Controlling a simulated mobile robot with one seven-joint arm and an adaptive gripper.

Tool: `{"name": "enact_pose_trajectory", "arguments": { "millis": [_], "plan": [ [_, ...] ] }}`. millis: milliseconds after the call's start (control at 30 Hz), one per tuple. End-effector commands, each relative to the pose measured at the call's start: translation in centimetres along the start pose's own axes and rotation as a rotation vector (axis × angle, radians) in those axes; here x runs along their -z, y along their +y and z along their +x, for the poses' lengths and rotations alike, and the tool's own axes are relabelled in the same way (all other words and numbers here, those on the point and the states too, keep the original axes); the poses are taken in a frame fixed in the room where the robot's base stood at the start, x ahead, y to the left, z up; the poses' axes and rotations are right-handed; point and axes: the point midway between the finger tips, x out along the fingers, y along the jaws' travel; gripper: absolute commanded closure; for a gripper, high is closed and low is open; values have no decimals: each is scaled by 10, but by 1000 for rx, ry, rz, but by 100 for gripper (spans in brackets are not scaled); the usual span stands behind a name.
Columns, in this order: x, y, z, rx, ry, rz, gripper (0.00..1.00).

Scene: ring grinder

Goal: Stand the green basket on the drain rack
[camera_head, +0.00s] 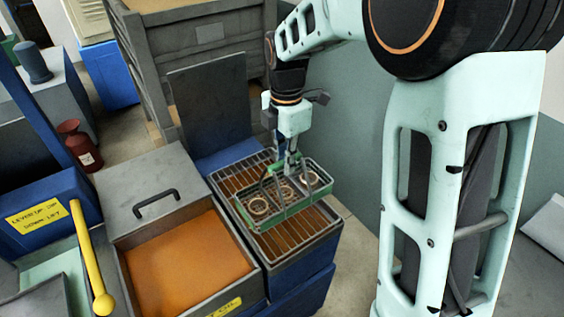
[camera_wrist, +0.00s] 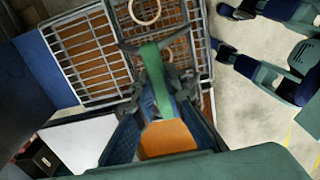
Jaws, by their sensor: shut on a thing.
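The green basket (camera_head: 283,212) is a shallow wire tray with several metal rings in it. My gripper (camera_head: 290,160) is shut on the basket's raised handle from above. In the wrist view the green handle (camera_wrist: 151,58) runs down between my gripper's fingers (camera_wrist: 160,115), with the basket's mesh (camera_wrist: 183,48) beyond it. The basket is over the drain rack (camera_head: 312,228), a grid of metal bars on a blue stand, and covers its middle and right part. I cannot tell whether its bottom touches the bars. The rack also shows in the wrist view (camera_wrist: 85,50).
An open tank of orange oil (camera_head: 185,268) with a lid and black handle (camera_head: 155,203) stands left of the rack. A dark upright panel (camera_head: 212,105) rises behind the rack. A yellow lever (camera_head: 90,255) and a red bottle (camera_head: 80,145) are farther left.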

Motion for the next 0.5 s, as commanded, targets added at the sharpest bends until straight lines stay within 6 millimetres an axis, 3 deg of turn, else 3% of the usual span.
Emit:
{"name": "enact_pose_trajectory", "arguments": {
  "millis": [267,500],
  "plan": [
    [-1,1,8,-3,-1,-2,100],
    [-2,1,29,-2,-1,-1,100]
  ]
}}
